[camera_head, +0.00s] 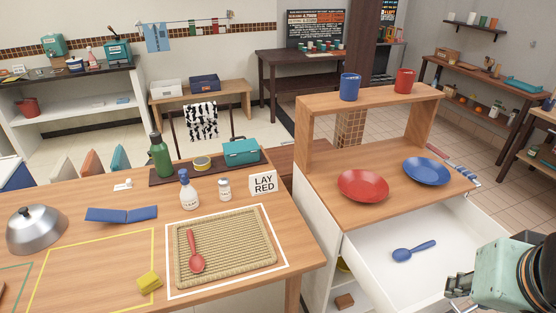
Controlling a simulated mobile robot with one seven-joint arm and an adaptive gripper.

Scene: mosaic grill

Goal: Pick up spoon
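A red spoon (195,251) lies on a woven tan mat (258,275) inside a white outline on the wooden table. A blue spoon (413,251) lies in an open white drawer (375,268) of the cabinet on the right. A small sign (263,184) behind the mat reads "LAY RED". My gripper (456,287) is at the lower right, to the right of and below the blue spoon in the picture and apart from it.
A red plate (363,186) and a blue plate (427,171) sit on the cabinet top, under a shelf with a blue mug (350,87) and a red mug (404,81). Bottles, a metal dome (37,232) and a yellow sponge (149,281) stand on the table.

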